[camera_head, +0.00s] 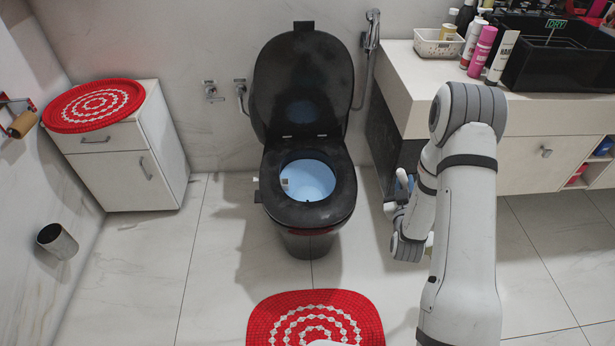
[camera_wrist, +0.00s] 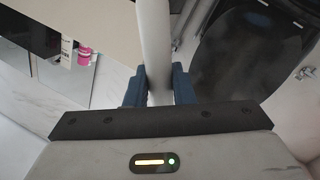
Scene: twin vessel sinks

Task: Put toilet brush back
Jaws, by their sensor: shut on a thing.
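My gripper (camera_head: 396,206) is low on the floor side of the vanity, to the right of the toilet. In the wrist view its two blue fingers (camera_wrist: 159,88) are shut on a white rod, the toilet brush handle (camera_wrist: 154,38). The handle's top (camera_head: 402,178) shows as a small white tip in the head view. The brush head is hidden. A metal cup (camera_head: 57,240), which looks like the brush holder, is on the left wall, far from my gripper. Its dark opening faces up and appears empty.
The black toilet (camera_head: 308,187) has its lid raised and stands between my gripper and the metal cup. The vanity (camera_head: 418,88) is close on the right. A white cabinet (camera_head: 128,155) stands at the left. A red mat (camera_head: 315,318) lies in front; tiled floor around it is clear.

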